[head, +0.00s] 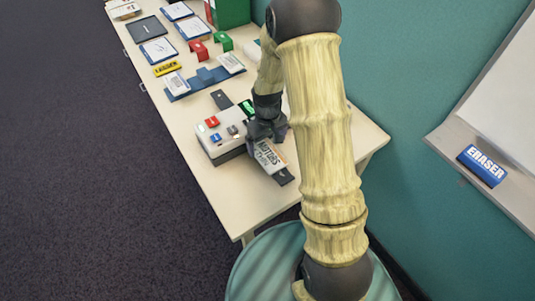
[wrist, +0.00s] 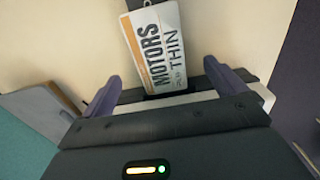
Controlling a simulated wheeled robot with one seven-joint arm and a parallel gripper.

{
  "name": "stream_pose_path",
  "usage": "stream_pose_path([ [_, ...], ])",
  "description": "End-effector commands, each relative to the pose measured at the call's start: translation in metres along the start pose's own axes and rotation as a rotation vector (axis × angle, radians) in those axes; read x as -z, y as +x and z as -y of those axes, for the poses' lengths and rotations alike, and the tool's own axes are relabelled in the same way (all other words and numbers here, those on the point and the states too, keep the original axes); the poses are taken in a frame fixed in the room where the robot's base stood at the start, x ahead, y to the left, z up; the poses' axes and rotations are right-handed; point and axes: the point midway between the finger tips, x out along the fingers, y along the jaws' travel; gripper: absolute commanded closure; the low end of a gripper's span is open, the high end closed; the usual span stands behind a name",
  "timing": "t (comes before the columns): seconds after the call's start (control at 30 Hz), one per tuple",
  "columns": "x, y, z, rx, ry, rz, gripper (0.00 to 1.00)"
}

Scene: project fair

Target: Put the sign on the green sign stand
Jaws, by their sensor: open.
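The sign, a white plate with an orange stripe and the words "MOTORS" and "THIN", shows in the wrist view (wrist: 160,45). In the head view the sign (head: 269,156) lies near the table's near end, partly hidden by my gripper. My gripper (head: 267,134) is open above its end. In the wrist view the fingertips (wrist: 161,80) are on either side of the sign's lower end, with visible gaps; contact cannot be told. The green sign stand (head: 223,41) is a small bracket farther up the table, beside a red one.
A grey box with coloured buttons (head: 222,135) stands just left of my gripper. A blue rack (head: 205,83), a red stand (head: 198,51), clipboards and a green box (head: 231,12) fill the far table (head: 208,168). A wall ledge with an eraser (head: 482,166) is at right.

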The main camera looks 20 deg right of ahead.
Motion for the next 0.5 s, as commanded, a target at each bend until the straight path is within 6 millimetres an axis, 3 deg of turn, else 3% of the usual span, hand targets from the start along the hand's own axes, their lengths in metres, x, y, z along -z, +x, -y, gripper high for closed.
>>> stream_pose_path([
  [0.3,0.001,0.04,-0.002,0.001,-0.001,0.004,0.04],
  [0.5,0.002,0.048,-0.002,0.0,0.0,0.0,0.04],
])
